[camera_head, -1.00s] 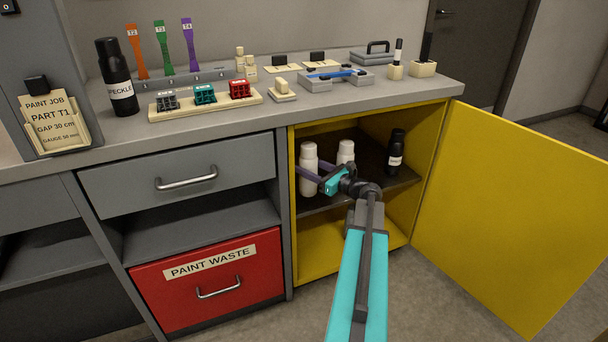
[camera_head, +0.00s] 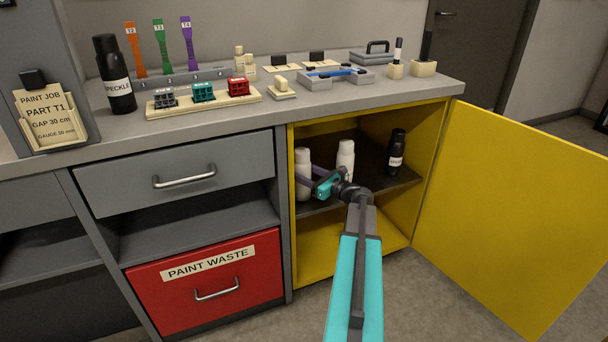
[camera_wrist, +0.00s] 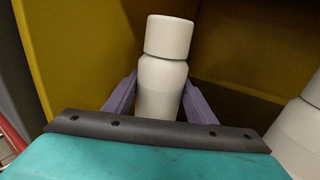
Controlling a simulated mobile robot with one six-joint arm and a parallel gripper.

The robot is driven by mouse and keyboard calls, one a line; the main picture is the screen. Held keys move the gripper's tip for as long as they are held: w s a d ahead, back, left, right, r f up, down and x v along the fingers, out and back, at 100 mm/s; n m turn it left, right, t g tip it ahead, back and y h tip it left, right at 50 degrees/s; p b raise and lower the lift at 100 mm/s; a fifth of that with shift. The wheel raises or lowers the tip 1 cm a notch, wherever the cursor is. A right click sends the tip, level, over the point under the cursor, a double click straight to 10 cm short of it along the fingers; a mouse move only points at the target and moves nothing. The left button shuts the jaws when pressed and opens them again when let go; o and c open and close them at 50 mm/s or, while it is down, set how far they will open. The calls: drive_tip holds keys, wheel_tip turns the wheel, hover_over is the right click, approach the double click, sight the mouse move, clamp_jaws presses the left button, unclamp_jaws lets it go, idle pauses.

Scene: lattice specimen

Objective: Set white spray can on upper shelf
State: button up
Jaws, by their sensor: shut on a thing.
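The white spray can (camera_head: 303,165) stands upright at the left end of the upper shelf (camera_head: 372,180) inside the yellow cabinet. My gripper (camera_head: 306,178) is shut on it, with its purple fingers around the lower body. In the wrist view the can (camera_wrist: 163,75) sits between the two fingers (camera_wrist: 158,98), and its base is hidden behind the gripper body. Whether the base touches the shelf I cannot tell. A second white can (camera_head: 346,152) stands just to the right, partly shown at the right edge of the wrist view (camera_wrist: 302,140).
A black can (camera_head: 396,153) stands at the right of the shelf. The yellow cabinet door (camera_head: 510,205) is wide open to the right. The yellow side wall (camera_wrist: 85,50) is close on the left of the held can. The lower compartment (camera_head: 335,250) looks empty.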

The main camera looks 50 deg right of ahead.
drive_tip(key=shift+f, duration=0.1)
idle(0.3)
drive_tip(key=o, duration=1.3)
drive_tip(key=shift+f, duration=0.1)
drive_tip(key=shift+s, duration=0.6)
drive_tip(key=s+p, duration=0.1)
drive_tip(key=s, duration=0.2)
drive_tip(key=s+p, duration=0.1)
drive_tip(key=s, duration=0.3)
drive_tip(key=s+d, duration=0.1)
drive_tip(key=s, duration=0.2)
drive_tip(key=shift+s+p, duration=0.4)
